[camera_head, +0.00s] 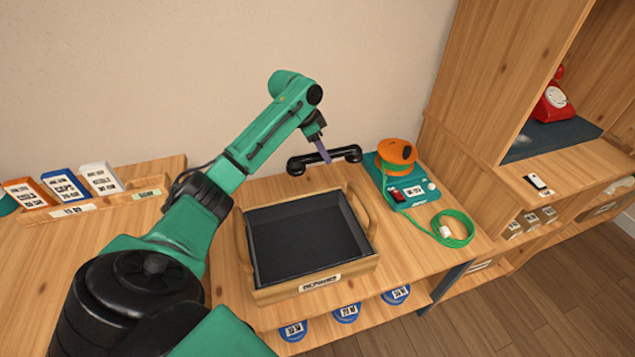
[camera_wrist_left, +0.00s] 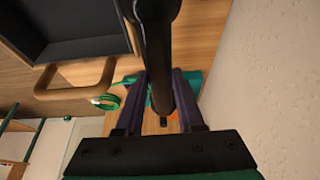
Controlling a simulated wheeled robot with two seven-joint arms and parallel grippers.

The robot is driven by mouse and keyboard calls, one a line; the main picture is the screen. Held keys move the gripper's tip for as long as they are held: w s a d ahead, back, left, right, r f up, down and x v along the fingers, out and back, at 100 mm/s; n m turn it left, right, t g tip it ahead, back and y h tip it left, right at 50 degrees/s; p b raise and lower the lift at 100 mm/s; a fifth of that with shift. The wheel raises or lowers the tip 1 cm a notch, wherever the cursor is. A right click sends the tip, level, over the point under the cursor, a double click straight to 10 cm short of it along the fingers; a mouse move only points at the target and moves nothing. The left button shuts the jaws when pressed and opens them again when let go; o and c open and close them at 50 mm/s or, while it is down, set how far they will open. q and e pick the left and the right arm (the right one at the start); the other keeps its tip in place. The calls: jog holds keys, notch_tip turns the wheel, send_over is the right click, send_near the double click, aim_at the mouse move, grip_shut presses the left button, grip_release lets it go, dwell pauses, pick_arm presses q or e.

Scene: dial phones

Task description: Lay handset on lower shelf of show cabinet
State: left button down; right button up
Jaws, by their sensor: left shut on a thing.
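A black handset (camera_head: 324,159) is held by my left gripper (camera_head: 322,150) in the air above the back of the table, behind the tray and left of the orange phone. In the left wrist view the handset (camera_wrist_left: 158,50) runs lengthwise between the two purple fingers of the gripper (camera_wrist_left: 158,100), which are shut on it. The wooden show cabinet (camera_head: 490,150) stands at the right. A shelf with a dark mat (camera_head: 545,139) in it carries a red phone (camera_head: 553,100) toward its back. My right gripper is not in view.
A wooden tray with a dark lining (camera_head: 310,288) stands empty on the table. A card rack (camera_head: 90,205) is at the left.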

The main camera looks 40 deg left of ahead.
pick_arm(q)
notch_tip(320, 180, down, 14)
jog(key=shift+w+r+b, duration=0.15)
jog(key=shift+b, duration=0.3)
jog(key=c, duration=0.8)
grip_release()
